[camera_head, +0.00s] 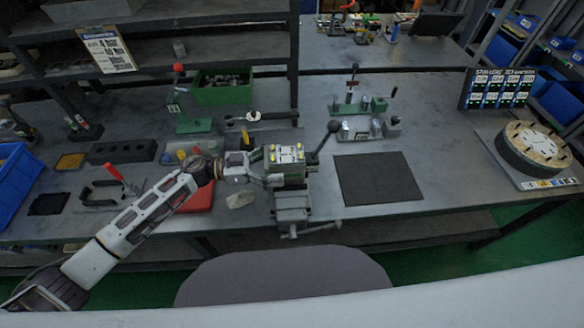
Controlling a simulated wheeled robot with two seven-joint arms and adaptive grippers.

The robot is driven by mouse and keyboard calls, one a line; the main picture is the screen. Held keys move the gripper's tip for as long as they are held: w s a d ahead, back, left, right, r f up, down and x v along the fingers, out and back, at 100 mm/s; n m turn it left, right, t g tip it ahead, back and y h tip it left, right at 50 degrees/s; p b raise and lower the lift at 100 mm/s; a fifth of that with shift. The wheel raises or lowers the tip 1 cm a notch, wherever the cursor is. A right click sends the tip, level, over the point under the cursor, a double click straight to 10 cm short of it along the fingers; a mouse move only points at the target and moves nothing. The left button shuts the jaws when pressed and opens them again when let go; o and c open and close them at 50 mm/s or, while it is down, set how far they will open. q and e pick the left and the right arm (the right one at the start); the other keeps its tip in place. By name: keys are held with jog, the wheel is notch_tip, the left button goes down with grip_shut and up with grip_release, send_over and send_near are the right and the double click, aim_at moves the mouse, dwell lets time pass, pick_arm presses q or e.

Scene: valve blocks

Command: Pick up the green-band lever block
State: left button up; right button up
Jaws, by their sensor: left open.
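The block (287,165) with a green band sits on the grey vise (292,205) at the front middle of the bench. A dark lever with a black ball knob (333,126) rises at its right side. The top face carries light and yellow markings. My left gripper (264,181) reaches in from the left and is open at the block's left side. Its fingertips are small and partly hidden against the block, so I cannot tell whether they touch it. My right gripper is not in view.
A dark flat mat (378,179) lies right of the vise, with bare bench around it. A red tray (198,196) is under my left arm. Clamp fixtures (362,118) stand behind the vise. A round dial-like disc (534,148) is at far right.

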pick_arm(q)
jog(key=shift+d, duration=0.1)
jog(key=c, duration=1.7)
jog(key=shift+r, duration=0.35)
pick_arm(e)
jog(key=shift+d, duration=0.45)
